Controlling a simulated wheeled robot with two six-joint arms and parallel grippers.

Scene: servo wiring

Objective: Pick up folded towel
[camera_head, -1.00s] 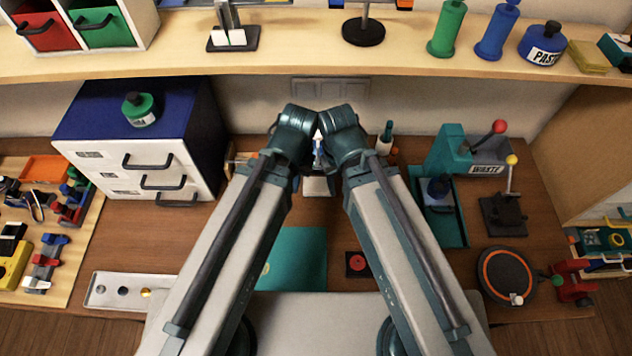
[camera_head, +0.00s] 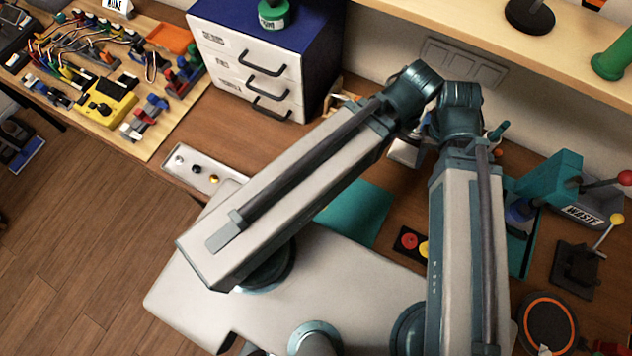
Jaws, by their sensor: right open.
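I cannot make out a folded towel in the head view. My two arms rise from the bottom and meet near the middle, over the workbench. My right gripper is mostly hidden around the upper joints of my arms; it is open, and nothing shows in it. My left gripper is hidden behind my own arm links. A flat teal mat (camera_head: 357,213) lies on the bench, partly covered by my left arm.
A white drawer cabinet with a blue top (camera_head: 262,65) stands at the back. A wiring board (camera_head: 110,75) and a small metal tray (camera_head: 203,170) lie left. A teal press (camera_head: 548,185), a grey waste bin (camera_head: 590,212) and a round orange-ringed pad (camera_head: 548,325) are right. A shelf (camera_head: 490,40) overhangs the back.

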